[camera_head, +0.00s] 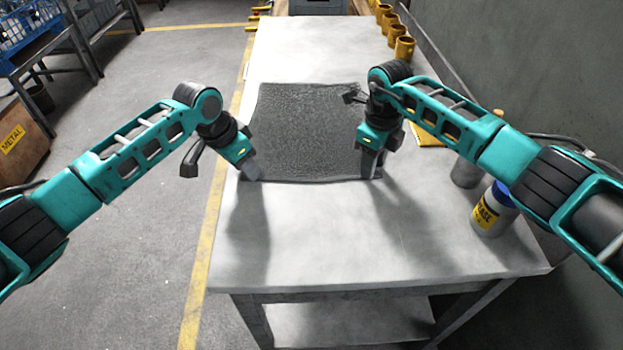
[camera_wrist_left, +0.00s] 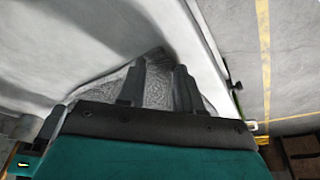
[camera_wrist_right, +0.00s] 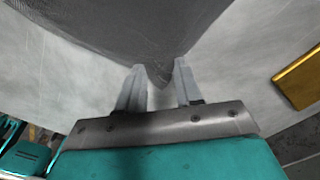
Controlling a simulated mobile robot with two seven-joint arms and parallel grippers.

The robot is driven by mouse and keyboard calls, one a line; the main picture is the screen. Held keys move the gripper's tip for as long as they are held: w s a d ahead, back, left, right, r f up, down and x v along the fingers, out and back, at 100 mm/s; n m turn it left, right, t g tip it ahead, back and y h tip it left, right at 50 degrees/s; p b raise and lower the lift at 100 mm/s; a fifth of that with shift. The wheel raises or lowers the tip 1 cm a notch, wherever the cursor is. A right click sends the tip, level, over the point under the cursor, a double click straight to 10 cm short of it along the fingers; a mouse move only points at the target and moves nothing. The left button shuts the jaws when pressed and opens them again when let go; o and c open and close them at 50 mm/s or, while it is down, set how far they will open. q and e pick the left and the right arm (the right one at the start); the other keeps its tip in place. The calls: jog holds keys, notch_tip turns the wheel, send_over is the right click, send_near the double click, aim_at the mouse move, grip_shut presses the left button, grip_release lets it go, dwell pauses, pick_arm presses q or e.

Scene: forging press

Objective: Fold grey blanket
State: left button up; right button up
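The grey blanket (camera_head: 303,125) lies flat and spread out on the white table, roughly square, with its near edge towards me. My left gripper (camera_head: 251,172) is at its near left corner, fingers pointing down. In the left wrist view the fingers (camera_wrist_left: 160,75) stand apart with blanket (camera_wrist_left: 157,92) showing between them. My right gripper (camera_head: 372,170) is at the near right corner. In the right wrist view its fingers (camera_wrist_right: 159,75) are apart, with the blanket's corner (camera_wrist_right: 158,70) reaching between them. Both grippers partly hide the corners in the head view.
The white table (camera_head: 370,240) is clear in front of the blanket and behind it. A grease container (camera_head: 487,212) with a blue lid and a grey cylinder (camera_head: 466,172) stand at the right edge. Several yellow cylinders (camera_head: 404,48) line the far right edge.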

pick_arm(q)
jog(key=shift+a+f, duration=0.1)
jog(key=shift+a, duration=0.05)
grip_shut()
pick_arm(e)
jog(key=shift+d+f, duration=0.15)
grip_shut()
